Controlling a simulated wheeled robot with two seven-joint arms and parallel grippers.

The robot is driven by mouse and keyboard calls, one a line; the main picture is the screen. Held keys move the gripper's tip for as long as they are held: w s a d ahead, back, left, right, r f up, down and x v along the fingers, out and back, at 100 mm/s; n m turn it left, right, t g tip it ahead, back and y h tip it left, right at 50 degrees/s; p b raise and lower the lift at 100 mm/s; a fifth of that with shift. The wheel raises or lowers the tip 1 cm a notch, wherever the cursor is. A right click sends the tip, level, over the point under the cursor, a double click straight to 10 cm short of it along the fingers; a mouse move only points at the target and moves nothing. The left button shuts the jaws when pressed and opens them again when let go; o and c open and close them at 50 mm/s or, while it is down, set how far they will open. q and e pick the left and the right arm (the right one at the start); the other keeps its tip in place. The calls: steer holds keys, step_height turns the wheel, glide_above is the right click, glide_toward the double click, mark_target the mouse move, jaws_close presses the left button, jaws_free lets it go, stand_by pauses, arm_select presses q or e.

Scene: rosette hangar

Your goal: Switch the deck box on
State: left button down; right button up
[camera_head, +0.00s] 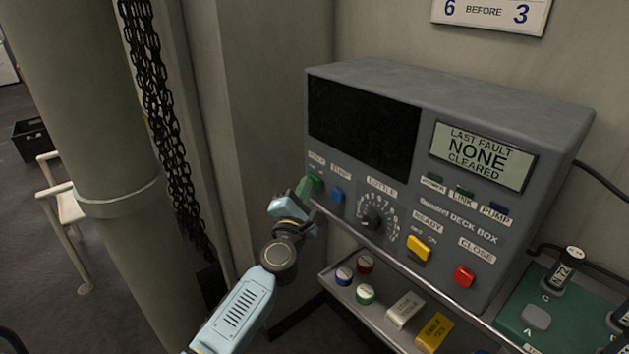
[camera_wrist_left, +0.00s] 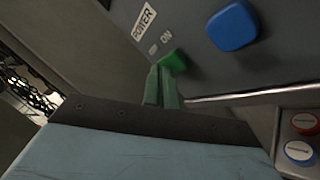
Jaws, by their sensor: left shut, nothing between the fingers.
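The grey deck box (camera_head: 452,105) stands on a ledge against the wall. Its large left screen (camera_head: 362,125) is black, and its right display (camera_head: 482,156) reads "LAST FAULT NONE CLEARED". A green button (camera_head: 316,181) sits at the box's left front edge; in the wrist view the green button (camera_wrist_left: 174,61) lies beside labels reading "POWER" and "ON". My left gripper (camera_head: 304,190) is shut and empty at this button. Its green fingertips (camera_wrist_left: 162,74) overlap the button's lower left edge in the wrist view; I cannot tell whether they touch. My right gripper is out of view.
A blue button (camera_head: 337,194), bottle dial (camera_head: 372,218), yellow switch (camera_head: 418,248) and red button (camera_head: 464,276) share the front panel. The ledge below (camera_head: 352,302) holds several round caps and blocks. A pillar (camera_head: 110,170) and hanging chain (camera_head: 160,120) stand at left.

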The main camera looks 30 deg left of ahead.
arm_select(q)
steer(key=shift+w+d+r, duration=0.2)
steer(key=shift+d+r, duration=0.05)
steer(key=shift+r, duration=0.1)
stand_by(0.3)
steer(key=shift+d, duration=0.2)
stand_by(0.5)
steer(key=shift+s+a, duration=0.1)
steer(key=shift+a, duration=0.15)
stand_by(0.3)
steer(key=shift+s+a+f+p, duration=0.1)
steer(key=shift+s+a+p, duration=0.15)
steer(key=shift+s+a, duration=0.35)
steer(key=shift+s+a+f+p, duration=0.1)
steer(key=shift+s+a+p, duration=0.2)
steer(key=shift+s, duration=0.6)
steer(key=shift+s+a+f+p, duration=0.1)
steer(key=shift+s+a+p, duration=0.1)
steer(key=shift+s+a, duration=0.45)
steer(key=shift+s+d, duration=0.1)
steer(key=shift+d, duration=0.05)
